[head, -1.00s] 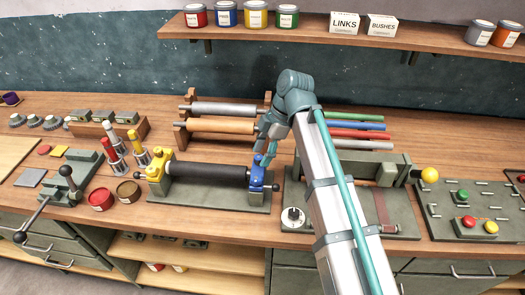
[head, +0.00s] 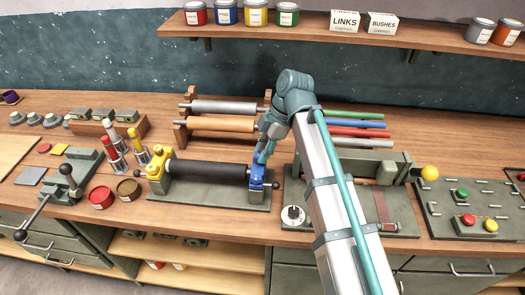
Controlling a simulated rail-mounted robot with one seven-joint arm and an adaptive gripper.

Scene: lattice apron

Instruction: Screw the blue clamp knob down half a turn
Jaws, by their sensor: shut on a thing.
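The blue clamp (head: 257,180) stands at the right end of a black roller (head: 208,170) on a grey-green base plate (head: 225,200). Its blue knob is at the top, mostly hidden by my fingers. My gripper (head: 262,160) points down onto it from above and is shut on the knob. A yellow clamp (head: 156,170) with its own knob holds the roller's left end. A dark ball-ended handle (head: 275,186) sticks out at the right of the blue clamp.
Behind stands a wooden rack (head: 183,133) with spare rollers. Coloured rods (head: 350,124) lie behind my arm. A grey-green machine (head: 400,205) stands close on the right. Open red and brown tins (head: 101,197) and upright tubes (head: 110,142) stand on the left.

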